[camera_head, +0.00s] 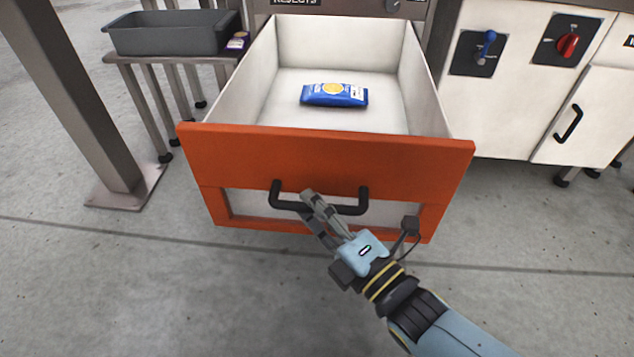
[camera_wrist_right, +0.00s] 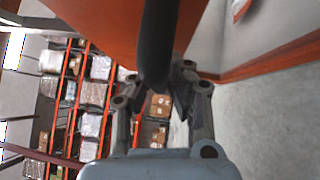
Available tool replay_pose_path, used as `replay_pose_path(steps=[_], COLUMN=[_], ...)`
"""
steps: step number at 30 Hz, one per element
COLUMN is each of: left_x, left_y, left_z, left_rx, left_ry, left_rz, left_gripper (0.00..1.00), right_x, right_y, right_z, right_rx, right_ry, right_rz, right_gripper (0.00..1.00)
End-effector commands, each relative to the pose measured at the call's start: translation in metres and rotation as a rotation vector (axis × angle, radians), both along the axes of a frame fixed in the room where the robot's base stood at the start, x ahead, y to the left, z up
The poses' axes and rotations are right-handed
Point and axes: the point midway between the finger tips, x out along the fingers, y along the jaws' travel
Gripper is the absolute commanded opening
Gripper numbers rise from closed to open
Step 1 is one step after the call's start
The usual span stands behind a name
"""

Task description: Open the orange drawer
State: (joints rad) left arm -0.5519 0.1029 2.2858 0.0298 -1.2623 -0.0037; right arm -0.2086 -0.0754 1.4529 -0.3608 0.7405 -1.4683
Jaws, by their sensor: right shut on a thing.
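The orange drawer (camera_head: 320,160) stands pulled far out toward me, its white inside showing from above. A blue packet (camera_head: 334,95) with a yellow spot lies on the drawer's floor. The black bar handle (camera_head: 350,209) is on the drawer's front. My right gripper (camera_head: 307,200) is shut on the handle near its middle. In the right wrist view the dark handle (camera_wrist_right: 157,45) runs down between the fingers (camera_wrist_right: 165,90). My left gripper is in neither view.
A grey tray (camera_head: 170,36) sits on a metal stand at the left, with a purple packet (camera_head: 237,42) beside it. A steel post (camera_head: 75,90) stands at far left. White cabinets with a blue switch (camera_head: 487,45) and a red knob (camera_head: 568,45) are at the right. The floor in front is clear.

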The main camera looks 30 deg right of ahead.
Motion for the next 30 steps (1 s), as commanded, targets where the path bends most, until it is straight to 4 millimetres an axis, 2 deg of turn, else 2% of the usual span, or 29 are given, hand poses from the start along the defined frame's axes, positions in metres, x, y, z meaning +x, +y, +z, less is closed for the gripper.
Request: replay_pose_path(steps=[7,19,20,24,25,30], left_x=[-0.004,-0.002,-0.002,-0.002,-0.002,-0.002], left_y=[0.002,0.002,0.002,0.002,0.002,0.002], left_z=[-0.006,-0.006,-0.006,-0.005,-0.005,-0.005], left_rx=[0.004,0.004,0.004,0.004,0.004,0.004], left_ry=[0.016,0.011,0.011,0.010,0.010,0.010], left_rz=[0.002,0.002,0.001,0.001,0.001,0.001], left_gripper=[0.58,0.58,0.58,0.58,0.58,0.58], right_x=[-0.011,-0.012,-0.012,-0.012,-0.012,-0.013], right_y=[0.008,0.009,0.009,0.009,0.009,0.009], right_z=[0.004,0.004,0.004,0.003,0.003,0.002], right_rx=[0.004,0.004,0.004,0.003,0.003,0.002], right_ry=[-0.011,-0.011,-0.011,-0.008,-0.008,-0.005], right_rz=[0.000,0.000,0.000,0.000,0.000,0.000], right_gripper=[0.00,0.00,0.17,0.35,0.38,0.38])
